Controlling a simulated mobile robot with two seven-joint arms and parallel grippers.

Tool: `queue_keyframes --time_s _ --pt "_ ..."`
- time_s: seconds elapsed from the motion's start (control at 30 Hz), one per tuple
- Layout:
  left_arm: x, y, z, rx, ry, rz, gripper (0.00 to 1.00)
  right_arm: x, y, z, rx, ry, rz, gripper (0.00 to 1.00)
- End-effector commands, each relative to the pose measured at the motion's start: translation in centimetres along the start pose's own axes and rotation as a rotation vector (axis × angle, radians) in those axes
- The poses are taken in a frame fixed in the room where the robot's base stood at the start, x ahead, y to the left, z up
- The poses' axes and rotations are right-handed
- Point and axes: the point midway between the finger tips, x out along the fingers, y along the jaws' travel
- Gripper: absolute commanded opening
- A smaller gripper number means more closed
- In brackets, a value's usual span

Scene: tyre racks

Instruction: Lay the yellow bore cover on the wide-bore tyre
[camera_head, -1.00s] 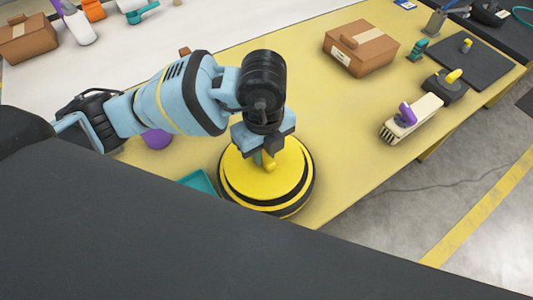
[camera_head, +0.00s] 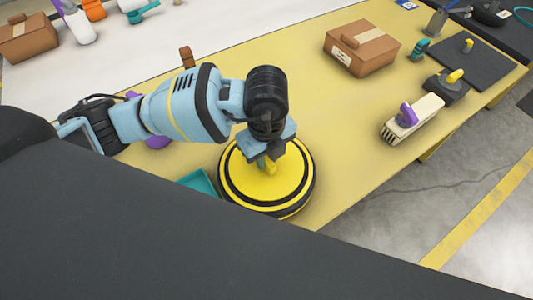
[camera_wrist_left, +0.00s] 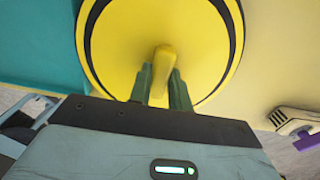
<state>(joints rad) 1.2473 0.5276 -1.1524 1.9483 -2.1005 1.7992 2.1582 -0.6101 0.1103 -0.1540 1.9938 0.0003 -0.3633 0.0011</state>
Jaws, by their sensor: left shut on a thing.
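The yellow bore cover (camera_head: 256,186) is a round disc with an upright yellow knob. My left gripper (camera_head: 266,162) is shut on that knob from above. In the left wrist view the green fingers stand on either side of the knob, and the cover (camera_wrist_left: 120,45) fills the middle. The wide-bore tyre (camera_head: 266,204) lies flat on the yellow table, showing black and yellow rings around the cover. The cover looks roughly centred on the tyre and level with it; whether it bears fully on it, I cannot tell. My right gripper is not in view.
A teal tray (camera_head: 198,182) sits left of the tyre, partly hidden. A purple object (camera_head: 158,142) is behind my left arm. A cardboard box (camera_head: 361,48) and a brush with a purple handle (camera_head: 411,118) stand to the right. The table between is clear.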

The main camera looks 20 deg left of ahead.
Motion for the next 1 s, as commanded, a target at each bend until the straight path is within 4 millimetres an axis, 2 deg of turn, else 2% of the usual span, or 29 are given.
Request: queue_keyframes --time_s 0.03,0.2,0.57,0.77,1.0 --pt "0.1 0.0 0.0 0.000 0.001 0.001 0.20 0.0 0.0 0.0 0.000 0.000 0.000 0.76" --pt "0.1 0.0 0.0 0.000 0.001 0.000 0.41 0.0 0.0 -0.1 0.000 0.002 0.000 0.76" --pt "-0.4 0.0 0.0 0.001 0.000 -0.001 0.41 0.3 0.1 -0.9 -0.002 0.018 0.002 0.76" --pt "-3.5 -0.1 0.0 0.001 -0.001 -0.005 0.41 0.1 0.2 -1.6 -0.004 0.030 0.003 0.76" --pt "-8.4 -0.1 0.0 -0.001 -0.002 -0.005 0.41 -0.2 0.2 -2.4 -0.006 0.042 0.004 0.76"
